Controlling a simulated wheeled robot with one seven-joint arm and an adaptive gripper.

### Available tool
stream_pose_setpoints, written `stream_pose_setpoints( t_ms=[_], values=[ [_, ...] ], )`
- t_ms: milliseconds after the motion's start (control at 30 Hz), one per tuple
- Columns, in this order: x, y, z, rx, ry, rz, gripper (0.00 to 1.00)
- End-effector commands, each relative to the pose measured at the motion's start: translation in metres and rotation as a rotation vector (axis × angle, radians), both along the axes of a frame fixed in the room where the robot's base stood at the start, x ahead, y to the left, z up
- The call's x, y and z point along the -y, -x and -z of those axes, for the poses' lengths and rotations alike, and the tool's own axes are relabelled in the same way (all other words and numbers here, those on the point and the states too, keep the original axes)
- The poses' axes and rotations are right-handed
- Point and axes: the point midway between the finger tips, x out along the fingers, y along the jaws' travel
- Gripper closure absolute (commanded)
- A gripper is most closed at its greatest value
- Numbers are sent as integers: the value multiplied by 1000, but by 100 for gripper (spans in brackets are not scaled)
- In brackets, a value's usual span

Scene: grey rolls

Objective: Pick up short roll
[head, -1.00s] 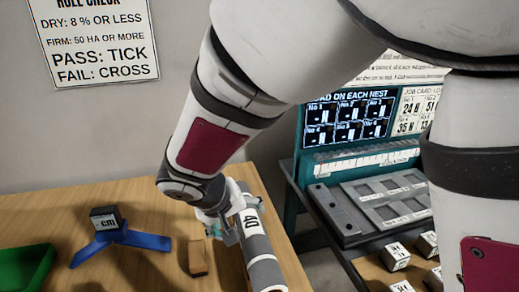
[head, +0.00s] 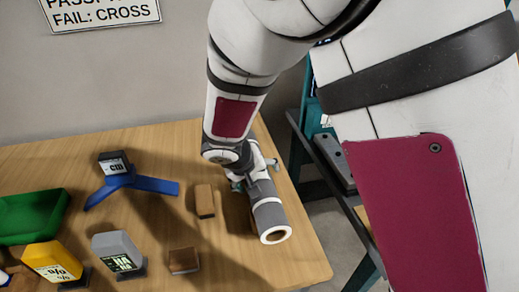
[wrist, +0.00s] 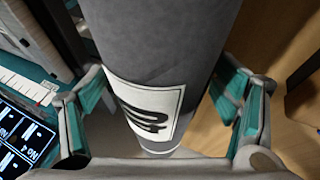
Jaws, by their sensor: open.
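A grey roll (head: 268,215) with white bands and a brown hollow core lies near the right end of the wooden table. Its open end faces the head camera; my wrist hides its far part. In the wrist view the roll (wrist: 160,45) runs between the fingers, with a white label bearing black figures. My gripper (wrist: 160,108) is open, one teal-padded finger on each side of the roll. Gaps show beside the roll, so I see no firm contact. My gripper (head: 255,178) is largely hidden under my arm in the head view. I cannot tell the roll's length class.
Brown blocks (head: 204,201) and (head: 184,260) stand left of the roll. Farther left are a blue stand (head: 130,183) with a dark "cm" device, a grey meter (head: 115,246), a yellow meter (head: 52,260) and a green tray (head: 32,213). The table's right edge is close to the roll.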

Motion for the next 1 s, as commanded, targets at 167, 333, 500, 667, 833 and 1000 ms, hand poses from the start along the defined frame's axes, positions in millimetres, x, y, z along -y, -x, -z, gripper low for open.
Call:
stream_pose_setpoints(
  t_ms=[167,333,500,667,833,1000],
  values=[
    [0,0,0,0,0,0,26],
    [0,0,0,0,0,0,64],
    [0,0,-1,1,0,0,80],
    [0,0,-1,1,0,0,80],
    [0,-1,-5,1,-1,0,80],
    [2,-3,-15,1,-1,1,80]
  ],
)
